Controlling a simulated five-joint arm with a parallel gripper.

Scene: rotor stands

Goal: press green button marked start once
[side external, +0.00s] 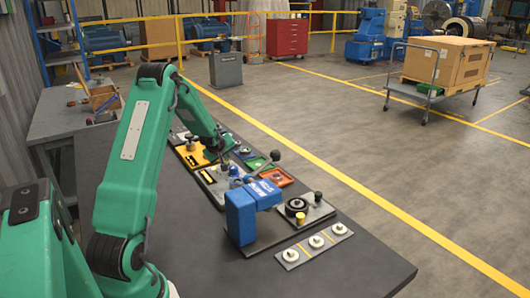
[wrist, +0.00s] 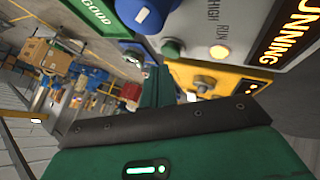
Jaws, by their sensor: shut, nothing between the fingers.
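No START label is legible, and contact cannot be told.
A green tray marked GOOD (wrist: 95,12) is close in the wrist view. The bench's front right is clear.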

